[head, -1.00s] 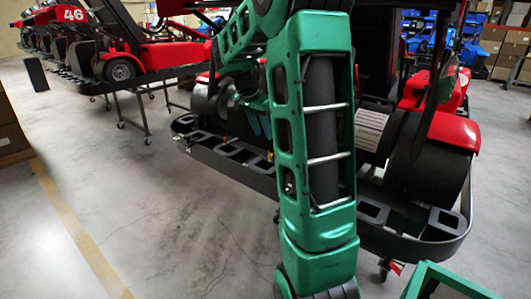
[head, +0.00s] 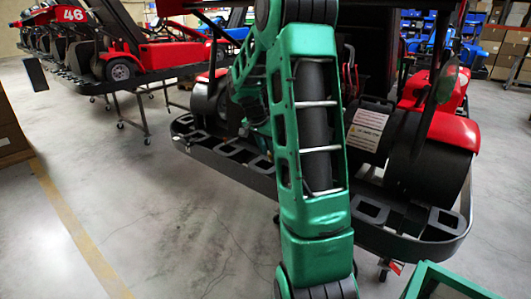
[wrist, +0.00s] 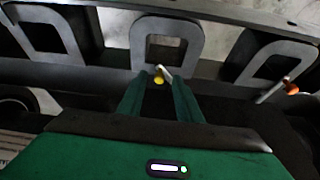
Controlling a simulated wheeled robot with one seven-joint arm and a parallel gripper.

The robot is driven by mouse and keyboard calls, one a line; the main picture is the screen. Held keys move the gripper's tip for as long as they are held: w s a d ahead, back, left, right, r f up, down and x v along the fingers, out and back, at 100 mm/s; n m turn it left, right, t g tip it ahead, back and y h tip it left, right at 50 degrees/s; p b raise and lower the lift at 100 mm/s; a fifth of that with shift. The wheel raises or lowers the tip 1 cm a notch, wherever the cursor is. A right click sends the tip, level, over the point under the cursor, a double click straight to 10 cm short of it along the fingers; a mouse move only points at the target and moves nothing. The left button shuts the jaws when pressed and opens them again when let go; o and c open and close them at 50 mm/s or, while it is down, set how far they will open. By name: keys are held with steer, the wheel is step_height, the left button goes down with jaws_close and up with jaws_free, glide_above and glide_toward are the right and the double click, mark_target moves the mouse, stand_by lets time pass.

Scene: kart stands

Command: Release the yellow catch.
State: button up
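The yellow catch (wrist: 158,80) shows in the wrist view as a small yellow knob with a pale metal lever beside it. It sits in front of the middle slot of the kart's dark bumper frame. My gripper (wrist: 160,82) points at it, with its green fingers on either side of the knob in the picture. The fingers look apart, and I see no clear contact with the catch. In the head view my green arm hides the gripper tips and the catch.
An orange-tipped lever (wrist: 290,88) stands right of the yellow catch in the wrist view. The kart's dark slotted bumper (head: 235,158) runs below the arm. A red kart (head: 165,55) on a stand is behind left. The floor (head: 150,220) at left is clear.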

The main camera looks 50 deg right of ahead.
steer(key=shift+c, duration=0.6)
jaws_close()
steer(key=shift+a, duration=0.25)
steer(key=shift+d, duration=0.2)
steer(key=shift+s+d, duration=0.15)
steer(key=shift+s+d+n+t, duration=0.25)
steer(key=shift+d+n+t, duration=0.1)
steer(key=shift+n, duration=0.5)
steer(key=shift+s+d+n+t, duration=0.25)
steer(key=shift+n+t, duration=0.1)
steer(key=shift+n, duration=0.5)
steer(key=shift+s+d+n+t+y, duration=0.1)
steer(key=shift+d+n+t+y, duration=0.2)
steer(key=shift+n, duration=0.45)
steer(key=shift+s+d+n+t+y, duration=0.1)
steer(key=shift+d+n+t, duration=0.2)
steer(key=shift+n, duration=0.45)
steer(key=shift+d+r, duration=0.1)
